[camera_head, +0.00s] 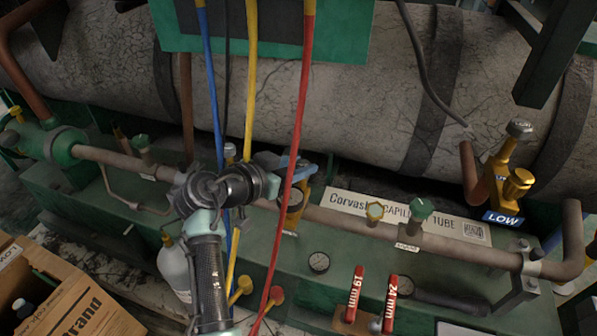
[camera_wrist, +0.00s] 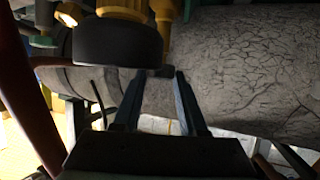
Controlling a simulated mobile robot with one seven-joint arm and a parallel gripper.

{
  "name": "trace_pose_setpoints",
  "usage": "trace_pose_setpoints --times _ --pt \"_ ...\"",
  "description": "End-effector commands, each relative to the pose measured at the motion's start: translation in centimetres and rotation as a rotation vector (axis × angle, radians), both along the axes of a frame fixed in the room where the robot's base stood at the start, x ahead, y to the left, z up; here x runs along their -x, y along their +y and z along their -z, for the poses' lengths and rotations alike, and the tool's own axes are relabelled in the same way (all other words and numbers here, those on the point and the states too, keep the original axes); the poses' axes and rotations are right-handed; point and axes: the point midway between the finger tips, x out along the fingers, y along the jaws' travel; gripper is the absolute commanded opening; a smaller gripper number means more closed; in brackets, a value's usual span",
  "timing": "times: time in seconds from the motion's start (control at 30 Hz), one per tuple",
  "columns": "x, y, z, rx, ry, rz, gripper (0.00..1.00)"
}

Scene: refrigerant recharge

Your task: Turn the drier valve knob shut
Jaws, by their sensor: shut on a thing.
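My gripper (camera_head: 299,168) is over the green deck in the head view, at the pipe line behind the red hose. In the wrist view my gripper (camera_wrist: 162,73) has its fingertips drawn in on a small dark part, which I take to be the drier valve knob. The fingers and hose hide most of this knob. A yellow brass fitting (camera_wrist: 130,8) and a black round body (camera_wrist: 118,43) are just beyond and left of the tips.
Blue (camera_head: 208,60), yellow (camera_head: 250,80) and red (camera_head: 300,120) hoses hang close around my arm. Another green knob (camera_head: 420,209) stands to the right, with red-handled levers (camera_head: 389,305) in front. A cardboard box (camera_head: 95,312) is at lower left, and a large grey tank (camera_head: 360,110) lies behind.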

Motion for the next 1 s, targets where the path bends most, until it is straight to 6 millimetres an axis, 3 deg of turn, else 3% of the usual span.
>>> trace_pose_setpoints --times 0.43,0.47,0.6,1.0 --pt "0.04 -0.02 0.21 -0.002 0.005 0.009 0.00" --pt "0.04 -0.01 0.21 -0.001 0.005 0.009 0.47" --pt "0.02 -0.02 0.15 -0.002 0.004 0.008 0.72" --pt "0.50 0.53 -0.44 0.000 0.000 0.005 0.72"
